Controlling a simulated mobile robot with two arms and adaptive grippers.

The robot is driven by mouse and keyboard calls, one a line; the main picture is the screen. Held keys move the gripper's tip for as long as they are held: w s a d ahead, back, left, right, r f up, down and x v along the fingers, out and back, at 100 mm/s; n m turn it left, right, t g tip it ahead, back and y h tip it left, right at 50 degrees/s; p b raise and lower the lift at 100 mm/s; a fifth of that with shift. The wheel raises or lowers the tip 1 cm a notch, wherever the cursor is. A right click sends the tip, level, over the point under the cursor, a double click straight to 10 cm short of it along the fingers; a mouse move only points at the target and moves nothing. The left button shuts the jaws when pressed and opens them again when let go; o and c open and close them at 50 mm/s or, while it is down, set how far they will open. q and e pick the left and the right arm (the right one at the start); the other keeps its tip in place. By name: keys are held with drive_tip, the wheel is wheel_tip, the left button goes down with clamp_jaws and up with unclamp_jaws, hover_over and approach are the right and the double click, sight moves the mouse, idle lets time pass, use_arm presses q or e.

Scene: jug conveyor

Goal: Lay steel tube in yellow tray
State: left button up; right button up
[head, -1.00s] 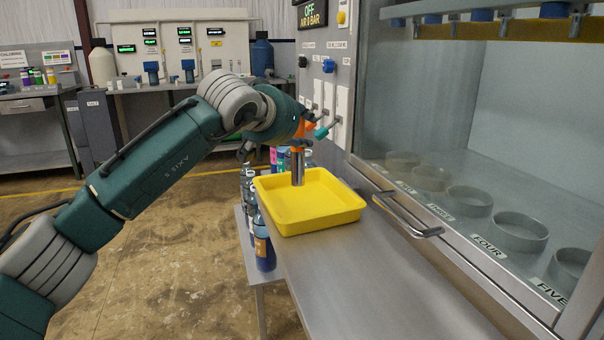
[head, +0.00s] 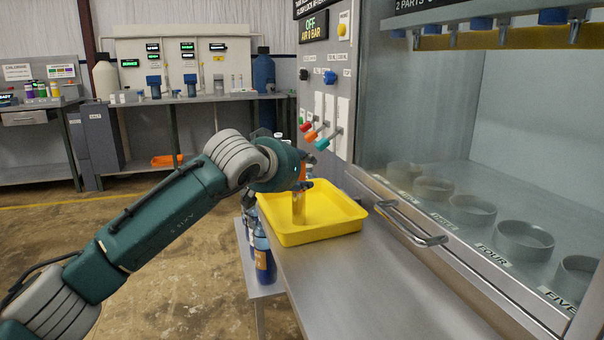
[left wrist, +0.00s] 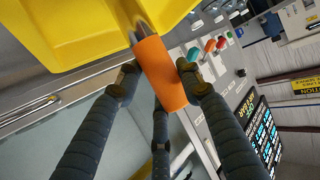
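The steel tube (head: 299,209) is a short shiny cylinder with an orange upper part. It stands upright within the yellow tray (head: 345,222), its lower end at or just above the tray floor; I cannot tell if they touch. My left gripper (head: 302,182) is above the tray, shut on the orange part. In the left wrist view the dark fingers (left wrist: 160,78) lie around the orange part of the tube (left wrist: 165,88), and its steel end points to the yellow tray (left wrist: 75,35). My right gripper is not in view.
The tray sits on a steel bench (head: 370,290). Blue bottles (head: 263,255) stand on a lower shelf to its left. A cabinet with a bar handle (head: 410,228) and numbered round holders (head: 523,243) is on the right. A valve panel (head: 325,95) is behind. The near bench top is clear.

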use_arm(q)
drive_tip(key=o, duration=0.4)
drive_tip(key=shift+f, duration=0.15)
drive_tip(key=shift+c, duration=0.2)
